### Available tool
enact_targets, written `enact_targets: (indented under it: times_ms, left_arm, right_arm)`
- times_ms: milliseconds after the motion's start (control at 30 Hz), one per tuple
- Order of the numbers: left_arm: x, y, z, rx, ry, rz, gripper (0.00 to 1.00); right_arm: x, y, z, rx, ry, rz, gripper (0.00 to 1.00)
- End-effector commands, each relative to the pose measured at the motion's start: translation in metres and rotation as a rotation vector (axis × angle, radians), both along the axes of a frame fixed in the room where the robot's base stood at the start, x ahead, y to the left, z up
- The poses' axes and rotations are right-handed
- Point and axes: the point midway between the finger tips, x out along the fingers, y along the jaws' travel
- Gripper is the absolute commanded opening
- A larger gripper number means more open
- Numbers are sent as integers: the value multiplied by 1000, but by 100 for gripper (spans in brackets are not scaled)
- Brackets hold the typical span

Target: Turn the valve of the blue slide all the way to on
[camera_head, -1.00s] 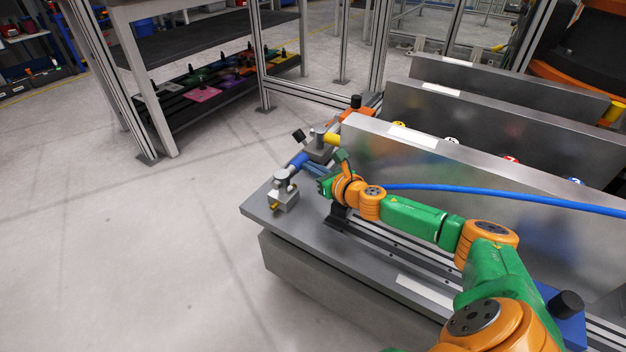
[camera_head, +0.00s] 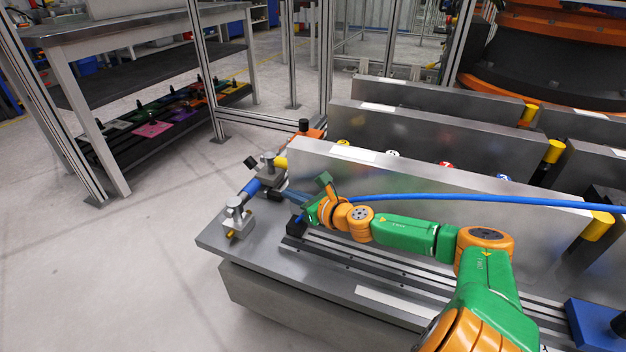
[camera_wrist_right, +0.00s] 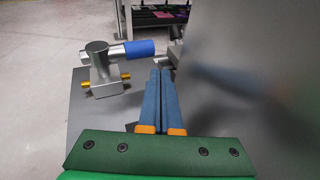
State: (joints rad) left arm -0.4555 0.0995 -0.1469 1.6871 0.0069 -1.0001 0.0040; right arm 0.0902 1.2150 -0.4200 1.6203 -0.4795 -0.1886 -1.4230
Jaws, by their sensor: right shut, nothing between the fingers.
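The near valve (camera_head: 238,217) is a grey metal block with brass ports and a round silver top, at the left end of the grey bench plate (camera_head: 215,245). Its lever carries a blue sleeve (camera_head: 250,188) pointing away to the upper right. In the right wrist view the valve body (camera_wrist_right: 103,78) is at left and the blue sleeve (camera_wrist_right: 139,48) points right, roughly along the line of the ports. My right gripper (camera_head: 288,195) is shut and empty, to the right of the sleeve and apart from it. Its blue fingers (camera_wrist_right: 160,72) lie together in the wrist view. My left gripper is out of view.
A second valve with a yellow sleeve (camera_head: 281,162) stands just behind. A tall metal panel (camera_head: 430,185) rises beside my right arm, with a blue hose (camera_head: 450,200) across it. A blue block (camera_head: 595,325) sits at lower right. Floor to the left is clear.

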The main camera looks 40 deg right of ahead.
Motion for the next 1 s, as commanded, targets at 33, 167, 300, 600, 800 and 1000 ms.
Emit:
enact_targets:
  times_ms: [33, 167, 300, 600, 800, 1000]
  left_arm:
    - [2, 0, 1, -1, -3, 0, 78]
    - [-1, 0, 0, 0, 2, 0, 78]
    - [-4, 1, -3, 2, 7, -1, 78]
    - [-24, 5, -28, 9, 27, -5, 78]
    - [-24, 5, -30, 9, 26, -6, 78]
    - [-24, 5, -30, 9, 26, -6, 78]
  right_arm:
    - [-6, -1, -1, -5, 6, 4, 0]
    - [-19, -6, 4, 1, 4, 4, 0]
    - [-31, -10, 10, 0, 4, 6, 0]
    - [-50, -18, 16, -1, 1, 4, 0]
    - [-50, -19, 16, -2, 0, 5, 0]
    - [-50, -19, 15, -2, 0, 5, 0]
